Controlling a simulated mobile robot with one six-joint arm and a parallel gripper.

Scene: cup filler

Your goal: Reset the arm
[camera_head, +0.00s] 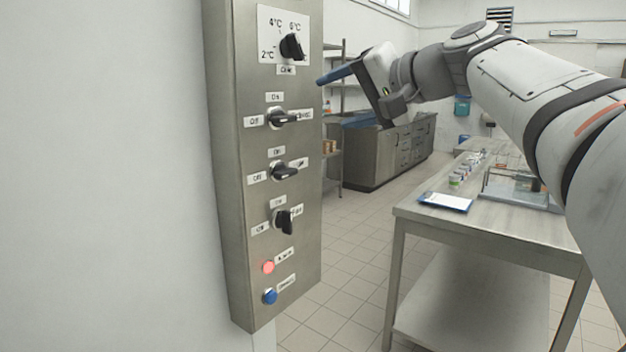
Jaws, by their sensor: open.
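My gripper (343,88) is at the end of my arm in the upper middle of the head view. It is open and empty, with its blue fingers pointing left. It is to the right of a metal control panel (225,150) and appears apart from it. The panel has a temperature knob (291,46) at the top and several black switches below, such as the upper one (284,118), the middle one (284,171) and the lower one (284,221). A lit red button (268,267) and a blue button (270,297) are at the bottom.
A metal table (500,228) stands at the right, with a clipboard (446,202), several small containers (456,181) and a clear box (515,186) on it. A shelf rack (333,150) and a steel cabinet (385,155) stand behind. The tiled floor (345,270) between panel and table is clear.

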